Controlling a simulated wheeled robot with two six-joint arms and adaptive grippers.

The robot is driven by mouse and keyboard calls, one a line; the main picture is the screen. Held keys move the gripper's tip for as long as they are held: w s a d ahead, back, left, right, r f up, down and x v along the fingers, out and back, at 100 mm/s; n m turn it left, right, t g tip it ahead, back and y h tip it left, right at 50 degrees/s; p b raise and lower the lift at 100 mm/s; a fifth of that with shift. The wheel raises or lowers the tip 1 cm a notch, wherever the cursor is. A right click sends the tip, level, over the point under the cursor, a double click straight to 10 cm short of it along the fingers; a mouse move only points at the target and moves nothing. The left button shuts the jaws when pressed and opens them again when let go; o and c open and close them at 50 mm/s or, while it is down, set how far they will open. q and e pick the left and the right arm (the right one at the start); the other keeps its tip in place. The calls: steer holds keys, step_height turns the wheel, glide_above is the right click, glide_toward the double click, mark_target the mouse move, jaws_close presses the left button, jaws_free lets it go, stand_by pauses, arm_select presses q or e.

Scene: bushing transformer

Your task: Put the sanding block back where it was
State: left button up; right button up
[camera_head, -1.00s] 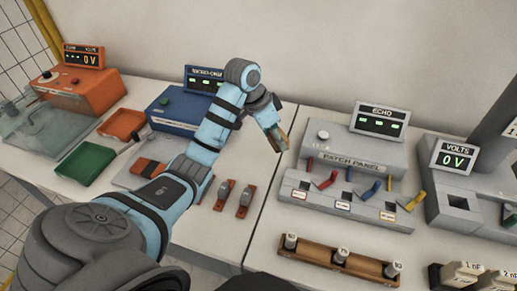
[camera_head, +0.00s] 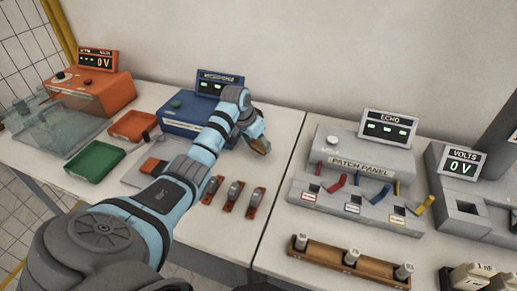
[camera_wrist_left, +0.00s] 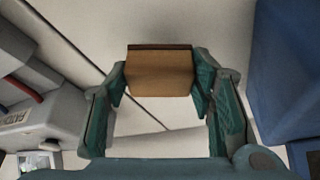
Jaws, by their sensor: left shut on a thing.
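The sanding block is a small tan-brown block with a dark layer along one edge. It shows clearly in the left wrist view (camera_wrist_left: 160,73), between the two finger pads. My left gripper (camera_head: 262,143) is shut on it and holds it over the rear of the left table, just right of the blue device. In the head view only a small part of the block (camera_head: 261,147) shows at the fingertips. My right gripper is not in view.
The blue device (camera_head: 180,128) stands left of the gripper, and the patch panel (camera_head: 365,160) stands right, across the table seam. Three brown-based parts (camera_head: 233,194) stand in front. White table shows around the gripper.

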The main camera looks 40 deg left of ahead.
arm_select(q)
step_height(320, 180, down, 2)
steer(key=shift+f, duration=0.1)
steer(key=shift+w+f, duration=0.25)
steer(key=shift+f, duration=0.05)
steer(key=shift+s, duration=0.1)
steer(key=o, duration=1.1)
